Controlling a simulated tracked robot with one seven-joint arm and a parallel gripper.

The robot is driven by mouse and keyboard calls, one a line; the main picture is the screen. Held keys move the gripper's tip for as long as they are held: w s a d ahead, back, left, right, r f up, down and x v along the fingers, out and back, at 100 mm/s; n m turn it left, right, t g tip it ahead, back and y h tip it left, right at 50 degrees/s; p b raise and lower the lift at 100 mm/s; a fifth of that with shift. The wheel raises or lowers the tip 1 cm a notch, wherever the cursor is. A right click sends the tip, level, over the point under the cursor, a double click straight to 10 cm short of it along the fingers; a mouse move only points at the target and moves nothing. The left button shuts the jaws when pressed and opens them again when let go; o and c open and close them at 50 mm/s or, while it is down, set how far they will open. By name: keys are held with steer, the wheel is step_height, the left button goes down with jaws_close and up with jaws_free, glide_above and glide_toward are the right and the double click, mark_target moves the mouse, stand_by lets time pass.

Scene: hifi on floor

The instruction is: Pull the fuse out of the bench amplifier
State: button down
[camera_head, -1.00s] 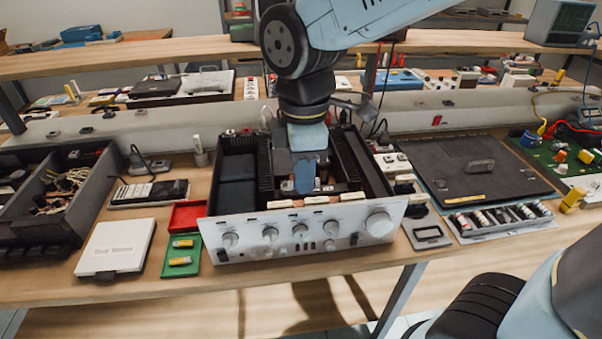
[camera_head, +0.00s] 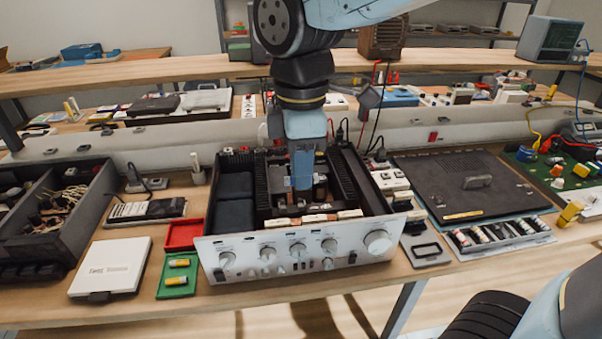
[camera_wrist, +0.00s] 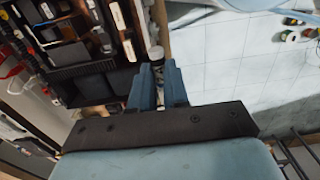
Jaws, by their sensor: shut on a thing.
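The bench amplifier (camera_head: 212,248) stands on the bench with its top open and its silver knobbed front facing me. My gripper (camera_head: 301,183) points down over the open chassis, behind the front panel. In the wrist view, my gripper (camera_wrist: 158,80) is shut on a small cylindrical piece, the fuse (camera_wrist: 156,53), whose pale, dark-banded end shows between the blue fingers. The fuse cannot be made out in the head view. Whether it is clear of its holder cannot be told.
Left of the amplifier are a red-and-green box (camera_head: 185,235) with yellow-banded fuses, a white box (camera_head: 112,268) and a dark cable bin (camera_head: 95,215). Right are a black panel (camera_head: 440,185) and a fuse tray (camera_head: 500,235). A shelf (camera_head: 150,72) runs behind.

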steer(key=shift+r, duration=1.2)
